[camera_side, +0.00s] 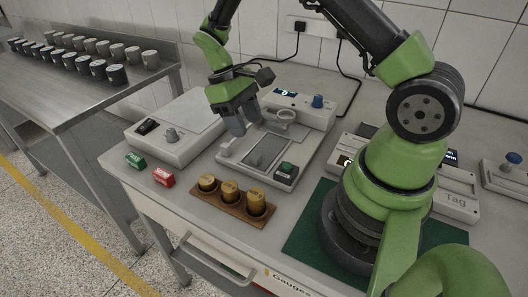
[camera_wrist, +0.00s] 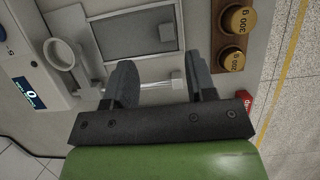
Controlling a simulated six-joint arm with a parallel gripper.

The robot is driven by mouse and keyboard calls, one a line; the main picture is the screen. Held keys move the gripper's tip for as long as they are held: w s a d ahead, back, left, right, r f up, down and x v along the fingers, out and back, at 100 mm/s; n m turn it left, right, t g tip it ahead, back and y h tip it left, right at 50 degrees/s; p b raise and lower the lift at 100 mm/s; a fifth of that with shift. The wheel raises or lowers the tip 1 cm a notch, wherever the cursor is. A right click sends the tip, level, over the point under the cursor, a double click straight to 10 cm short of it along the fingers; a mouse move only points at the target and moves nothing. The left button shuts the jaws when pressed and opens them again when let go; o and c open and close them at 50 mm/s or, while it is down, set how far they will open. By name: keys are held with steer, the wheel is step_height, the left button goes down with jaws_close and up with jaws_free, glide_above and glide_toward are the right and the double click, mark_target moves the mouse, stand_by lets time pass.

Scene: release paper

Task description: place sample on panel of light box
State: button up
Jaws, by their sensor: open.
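A grey rectangular sheet or plate, perhaps the sample (camera_side: 267,150), lies on the bed of the middle instrument; it also shows at the top of the wrist view (camera_wrist: 112,40). I cannot tell sheet from bed surface. The low white box with a flat pale panel (camera_side: 197,113), a dark switch and a knob at the left looks like the light box. My gripper (camera_side: 246,128) is open above the middle instrument's left end. In the wrist view my fingers (camera_wrist: 163,83) stand apart either side of a pale bar with a small block. I see nothing held.
A wooden rack with several brass weights (camera_side: 232,204) stands in front of the instrument. Green (camera_side: 136,160) and red (camera_side: 163,177) blocks lie near the front edge. The instrument has a raised ring (camera_side: 284,116) and a display behind. A metal table with several cups stands left.

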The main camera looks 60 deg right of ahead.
mark_target(256, 155)
steer(key=x, duration=0.8)
steer(key=shift+w+a, duration=0.15)
steer(key=shift+a, duration=0.25)
jaws_close()
